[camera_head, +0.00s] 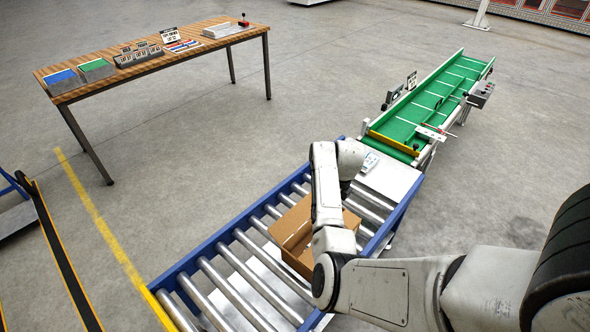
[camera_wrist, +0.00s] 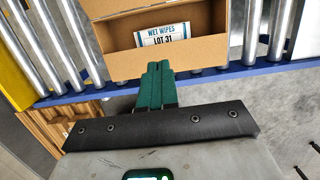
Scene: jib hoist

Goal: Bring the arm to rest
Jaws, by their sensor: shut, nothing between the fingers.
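My arm reaches over the roller conveyor in the head view; the gripper's fingers are not clear there. In the wrist view my gripper (camera_wrist: 158,67) has green fingers pressed together with nothing between them. The fingertips appear in front of the near side of an open cardboard box (camera_wrist: 120,66); I cannot tell whether they touch it. A white and blue pack marked "WET WIPES LOT 31" (camera_wrist: 163,35) is in the box. The box also shows in the head view (camera_head: 291,228), partly hidden by my arm.
The roller conveyor (camera_head: 180,270) has blue side rails. A green belt conveyor (camera_head: 430,100) stands beyond it. A wooden table (camera_head: 150,63) with bins, small items and signs stands at the back left. A yellow floor line (camera_head: 95,213) and open floor lie between.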

